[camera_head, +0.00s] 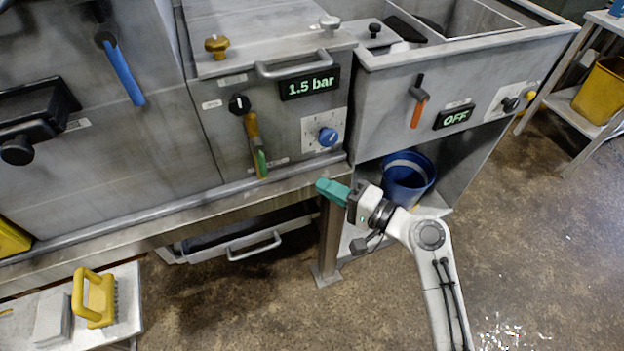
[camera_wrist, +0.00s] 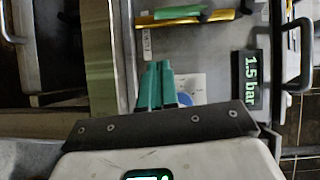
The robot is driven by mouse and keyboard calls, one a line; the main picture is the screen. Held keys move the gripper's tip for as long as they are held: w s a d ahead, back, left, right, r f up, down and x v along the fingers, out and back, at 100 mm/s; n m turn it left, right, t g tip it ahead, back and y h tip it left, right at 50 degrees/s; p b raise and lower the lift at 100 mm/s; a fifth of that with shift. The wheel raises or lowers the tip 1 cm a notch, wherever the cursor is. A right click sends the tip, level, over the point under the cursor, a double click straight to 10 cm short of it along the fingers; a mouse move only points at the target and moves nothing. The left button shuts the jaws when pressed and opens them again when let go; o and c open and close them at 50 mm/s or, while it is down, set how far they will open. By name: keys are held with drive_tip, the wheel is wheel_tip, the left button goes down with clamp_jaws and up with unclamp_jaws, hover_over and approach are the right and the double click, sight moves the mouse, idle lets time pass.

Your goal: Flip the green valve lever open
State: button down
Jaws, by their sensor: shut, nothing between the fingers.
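The green valve lever (camera_head: 261,163) is on the front of the middle grey unit, below a round black knob. It hangs down beside an orange-yellow bar (camera_head: 252,128). In the wrist view the green lever (camera_wrist: 180,13) shows near the top edge, alongside the yellow bar. My gripper (camera_head: 328,188) has teal fingers, shut and empty. It is in front of the unit, to the right of and below the lever, apart from it. In the wrist view the fingers (camera_wrist: 157,84) lie close together, pointing toward the panel, with a gap between their tips and the lever.
A blue knob (camera_head: 328,137) is right of the lever, and a display reading 1.5 bar (camera_head: 310,83) is above. A metal ledge (camera_head: 180,208) runs below the panel. A blue bucket (camera_head: 408,178) stands beneath the right unit. An orange lever (camera_head: 418,112) hangs further right.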

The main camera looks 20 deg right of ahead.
drive_tip(key=shift+v, duration=1.35)
